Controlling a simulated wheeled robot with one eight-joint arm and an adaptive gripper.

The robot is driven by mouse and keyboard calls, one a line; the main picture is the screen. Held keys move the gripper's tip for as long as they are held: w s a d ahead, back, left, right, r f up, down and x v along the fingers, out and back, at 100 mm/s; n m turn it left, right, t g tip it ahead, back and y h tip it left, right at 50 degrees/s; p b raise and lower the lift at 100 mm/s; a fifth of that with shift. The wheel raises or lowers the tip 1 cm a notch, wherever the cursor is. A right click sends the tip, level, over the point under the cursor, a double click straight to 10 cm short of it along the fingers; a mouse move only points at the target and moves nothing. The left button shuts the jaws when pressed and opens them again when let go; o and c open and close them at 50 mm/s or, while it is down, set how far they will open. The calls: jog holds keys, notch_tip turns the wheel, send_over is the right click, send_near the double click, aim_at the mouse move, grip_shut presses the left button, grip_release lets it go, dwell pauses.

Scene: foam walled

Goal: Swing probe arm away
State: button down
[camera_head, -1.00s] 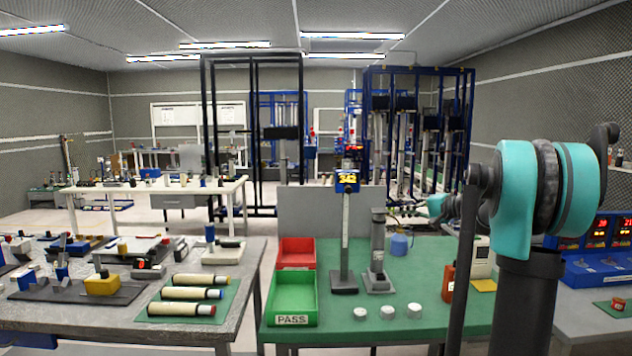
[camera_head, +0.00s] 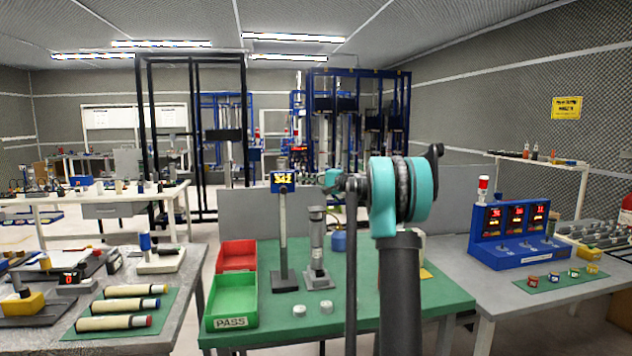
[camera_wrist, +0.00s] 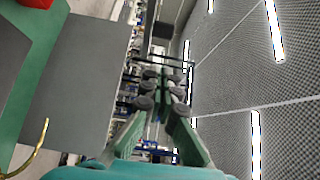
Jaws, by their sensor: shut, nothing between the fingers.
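A post with a yellow-digit readout (camera_head: 284,182) stands on the green bench (camera_head: 260,308). A grey upright device (camera_head: 317,250) with a square base stands just right of it. I cannot tell for certain which part is the probe arm. My gripper (camera_wrist: 160,88) is shut and empty in the wrist view, with its dark finger pads together, pointing over the bench's grey back panel (camera_wrist: 75,75). In the head view, my arm hides much of the gripper and the bench's right part. A thin curved brass-coloured piece (camera_wrist: 32,155) shows at the wrist view's lower left.
A red tray (camera_head: 237,255) and a green PASS tray (camera_head: 231,300) sit at the bench's left. White round pieces (camera_head: 299,310) lie in front of the posts. A blue display unit (camera_head: 513,235) stands on the right table. The left table holds several cylinders (camera_head: 124,305).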

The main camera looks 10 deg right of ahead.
jog(key=shift+s+a, duration=0.2)
jog(key=shift+a, duration=1.65)
jog(key=shift+w+a, duration=0.3)
jog(key=shift+a, duration=0.6)
